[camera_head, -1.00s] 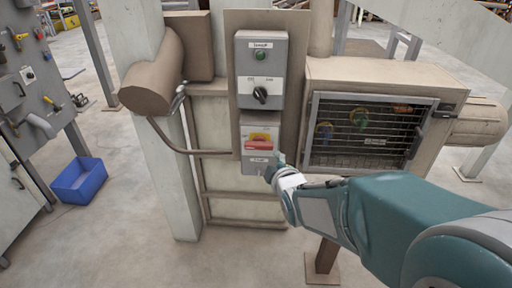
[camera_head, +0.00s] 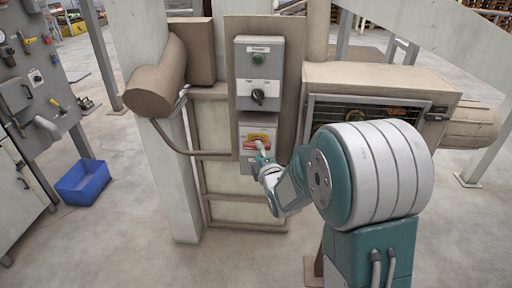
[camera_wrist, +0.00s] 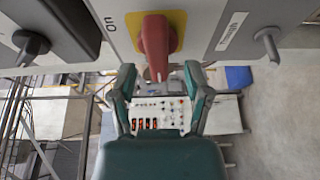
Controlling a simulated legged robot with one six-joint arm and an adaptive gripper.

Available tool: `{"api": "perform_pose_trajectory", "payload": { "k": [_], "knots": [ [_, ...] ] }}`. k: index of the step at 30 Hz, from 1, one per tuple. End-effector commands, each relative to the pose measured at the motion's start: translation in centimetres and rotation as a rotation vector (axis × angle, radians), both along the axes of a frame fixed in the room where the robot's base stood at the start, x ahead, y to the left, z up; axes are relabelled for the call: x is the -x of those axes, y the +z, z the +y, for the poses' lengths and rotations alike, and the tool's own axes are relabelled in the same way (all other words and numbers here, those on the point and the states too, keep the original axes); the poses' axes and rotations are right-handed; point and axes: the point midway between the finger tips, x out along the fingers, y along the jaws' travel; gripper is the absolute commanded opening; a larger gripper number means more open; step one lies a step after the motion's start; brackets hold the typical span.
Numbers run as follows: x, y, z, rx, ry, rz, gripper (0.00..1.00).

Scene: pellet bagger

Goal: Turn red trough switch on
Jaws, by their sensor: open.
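The red trough switch (camera_head: 262,136) is a red handle on a yellow plate, on the lower grey box of the panel. The wrist view shows its red handle (camera_wrist: 155,42) large at top centre, with an "ON" label to its left. My gripper (camera_head: 262,156) is at the front of the lower box and partly covers the switch. In the wrist view my gripper (camera_wrist: 160,72) is open, with one finger on each side of the handle's lower end. I cannot tell whether either finger touches it.
A black knob (camera_head: 258,97) and a green button (camera_head: 258,59) are on the upper grey box; the knob also shows in the wrist view (camera_wrist: 30,42). A mesh-fronted cabinet (camera_head: 372,75) stands to the right, partly behind my arm. A blue bin (camera_head: 82,181) is on the floor at left.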

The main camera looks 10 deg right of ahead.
Motion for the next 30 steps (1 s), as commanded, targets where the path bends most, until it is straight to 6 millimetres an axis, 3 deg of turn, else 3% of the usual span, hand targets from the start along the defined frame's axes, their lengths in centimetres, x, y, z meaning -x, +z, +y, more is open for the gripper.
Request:
{"api": "perform_pose_trajectory", "payload": {
  "k": [6,16,17,20,30],
  "knots": [
    [-2.6,0.0,0.2,-0.001,-0.001,0.000,0.63],
    [-3.1,0.0,0.2,-0.001,-0.001,0.000,0.63],
    [-3.1,0.0,0.2,-0.001,-0.001,0.000,0.54],
    [-3.1,0.0,0.2,-0.001,-0.001,0.000,0.09],
    [-3.1,-0.2,0.2,-0.026,-0.001,-0.003,0.09]
  ]
}}
